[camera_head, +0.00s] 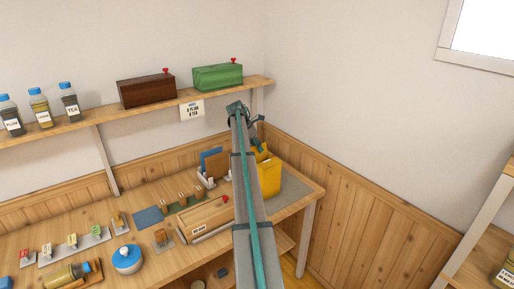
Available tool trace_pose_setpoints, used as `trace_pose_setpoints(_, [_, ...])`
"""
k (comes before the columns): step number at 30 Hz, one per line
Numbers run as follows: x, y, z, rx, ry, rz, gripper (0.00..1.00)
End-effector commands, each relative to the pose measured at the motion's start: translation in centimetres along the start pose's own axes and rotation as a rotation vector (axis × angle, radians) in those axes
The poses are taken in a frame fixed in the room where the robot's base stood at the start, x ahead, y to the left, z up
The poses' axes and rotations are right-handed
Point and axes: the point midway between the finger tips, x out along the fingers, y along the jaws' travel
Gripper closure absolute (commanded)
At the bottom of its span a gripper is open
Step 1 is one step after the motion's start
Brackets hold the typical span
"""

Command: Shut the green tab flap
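My gripper (259,146) seems to be at the end beyond the bend, by the yellow holder, far to the right of the green tab. It is mostly hidden by my arm, and its fingers are not clear.
A yellow holder (270,177) and a white rack with a blue board (213,162) stand at the back right. A wooden box (203,218) and a blue-lidded jar (127,259) lie between. A wall shelf holds bottles, a brown box (146,91) and a green box (217,77).

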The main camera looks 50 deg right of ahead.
Motion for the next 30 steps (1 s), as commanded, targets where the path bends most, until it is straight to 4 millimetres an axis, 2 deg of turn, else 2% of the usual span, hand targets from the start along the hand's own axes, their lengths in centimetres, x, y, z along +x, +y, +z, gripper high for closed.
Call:
trace_pose_setpoints(2, [0.0, 0.0, 0.0, 0.0, 0.0, 0.0, 0.7])
trace_pose_setpoints(8, [0.0, 0.0, 0.0, 0.0, 0.0, 0.0, 1.0])
trace_pose_setpoints(20, [0.0, -0.2, -0.1, 0.006, 0.0, 0.013, 1.0])
trace_pose_setpoints(30, [0.2, -1.1, -0.3, 0.066, 0.0, 0.158, 1.0])
